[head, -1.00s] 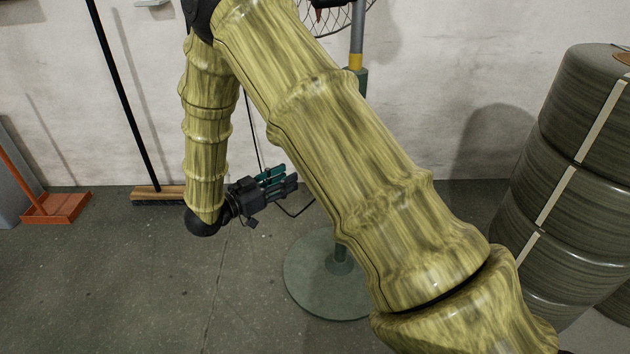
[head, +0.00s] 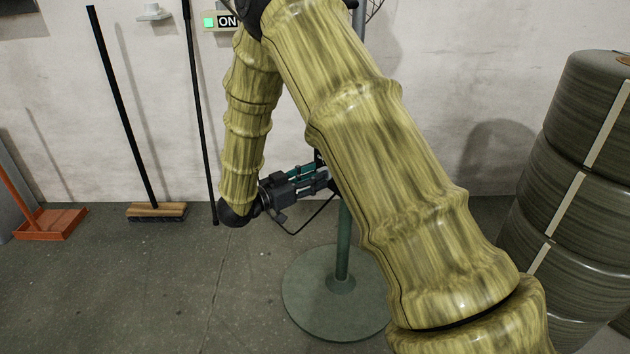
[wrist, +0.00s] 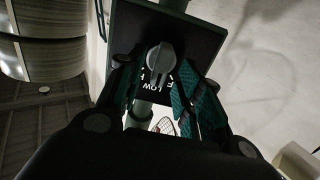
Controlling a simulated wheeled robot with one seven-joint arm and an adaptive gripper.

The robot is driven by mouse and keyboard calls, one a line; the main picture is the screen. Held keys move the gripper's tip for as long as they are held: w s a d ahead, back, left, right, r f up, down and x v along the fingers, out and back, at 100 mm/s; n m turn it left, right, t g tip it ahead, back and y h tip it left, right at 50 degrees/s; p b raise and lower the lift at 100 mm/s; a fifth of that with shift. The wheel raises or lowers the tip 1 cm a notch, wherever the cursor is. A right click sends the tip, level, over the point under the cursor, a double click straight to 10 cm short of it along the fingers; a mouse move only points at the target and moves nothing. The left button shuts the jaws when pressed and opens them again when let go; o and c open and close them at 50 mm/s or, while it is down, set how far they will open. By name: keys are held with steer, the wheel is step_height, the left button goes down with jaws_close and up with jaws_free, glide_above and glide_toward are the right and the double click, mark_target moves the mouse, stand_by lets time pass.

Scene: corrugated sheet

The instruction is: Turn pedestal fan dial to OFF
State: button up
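The pedestal fan's green round base (head: 325,308) and pole (head: 343,240) stand near the wall, partly behind my arm. Its grey dial (wrist: 160,57) sits on a dark control box (wrist: 190,32) in the wrist view. Upside-down white lettering beside the dial includes LOW; the rest is partly covered, so I cannot tell the dial's setting from it. My gripper (wrist: 162,78) is open, with teal-padded fingers either side of the dial; contact cannot be told. In the head view my gripper (head: 325,178) is at the pole, its tips hidden by my arm.
A wall sign (head: 227,22) reads ON beside a green light. A broom (head: 157,211), a thin black pole (head: 201,110) and an orange dustpan (head: 50,224) are at left. Stacked dark drums (head: 560,210) stand at right. Floor left of the fan base is clear.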

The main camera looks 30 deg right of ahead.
steer(key=shift+d, duration=0.45)
jaws_close()
